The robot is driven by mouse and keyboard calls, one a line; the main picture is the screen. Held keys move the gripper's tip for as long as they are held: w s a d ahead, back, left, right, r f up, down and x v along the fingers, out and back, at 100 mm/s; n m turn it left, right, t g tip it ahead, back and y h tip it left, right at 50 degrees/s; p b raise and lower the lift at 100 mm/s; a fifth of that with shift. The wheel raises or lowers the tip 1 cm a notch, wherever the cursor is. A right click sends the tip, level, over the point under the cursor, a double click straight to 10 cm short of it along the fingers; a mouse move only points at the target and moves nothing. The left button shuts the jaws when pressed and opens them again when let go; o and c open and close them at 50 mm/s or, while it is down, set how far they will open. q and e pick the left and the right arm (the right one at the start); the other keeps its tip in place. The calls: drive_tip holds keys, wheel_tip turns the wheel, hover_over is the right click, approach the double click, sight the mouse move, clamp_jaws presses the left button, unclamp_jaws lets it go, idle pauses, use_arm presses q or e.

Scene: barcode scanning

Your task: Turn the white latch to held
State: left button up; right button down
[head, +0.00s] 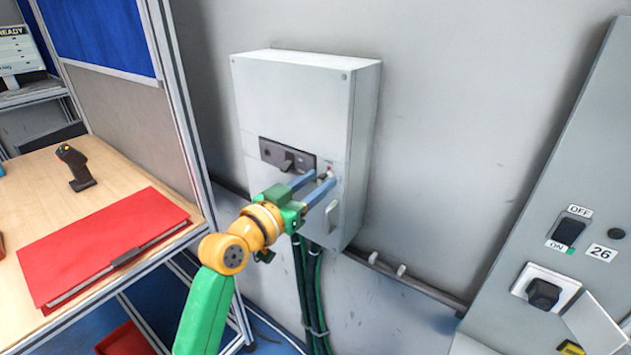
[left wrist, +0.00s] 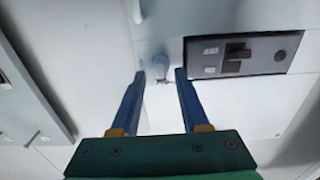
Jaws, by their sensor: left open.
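A light grey wall box (head: 290,95) carries a black switch panel (head: 273,153), which also shows in the left wrist view (left wrist: 274,62). My left gripper (head: 322,178) is open at the box's front, right of that panel, with its blue fingers toward the box. In the left wrist view a small pale knob (left wrist: 160,63) stands between and just beyond the fingertips. It looks like the white latch, but contact is not clear. In the head view the fingers mostly hide it. A white handle (head: 332,216) sits lower on the box front. My right gripper is not in view.
Green cables (head: 312,285) hang below the box. At left a wooden desk (head: 120,180) holds a red binder (head: 100,245) and a black handheld device (head: 75,167). At right a grey panel (head: 560,190) has a black switch and a socket. The wall between is clear.

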use_arm(q)
drive_tip(key=shift+a, duration=0.1)
clamp_jaws()
drive_tip(key=shift+f+m, duration=0.1)
drive_tip(key=shift+m, duration=0.2)
drive_tip(key=m+b, duration=0.2)
drive_tip(key=m, duration=0.4)
drive_tip(key=shift+m, duration=0.3)
drive_tip(key=m, duration=0.4)
drive_tip(key=shift+s+d, duration=0.1)
drive_tip(key=shift+d, duration=0.1)
drive_tip(key=m+p, duration=0.1)
drive_tip(key=m, duration=0.2)
drive_tip(key=shift+m, duration=0.4)
drive_tip(key=shift+f+m+p, duration=0.2)
drive_tip(key=shift+m+p, duration=0.55)
drive_tip(key=shift+m, duration=0.65)
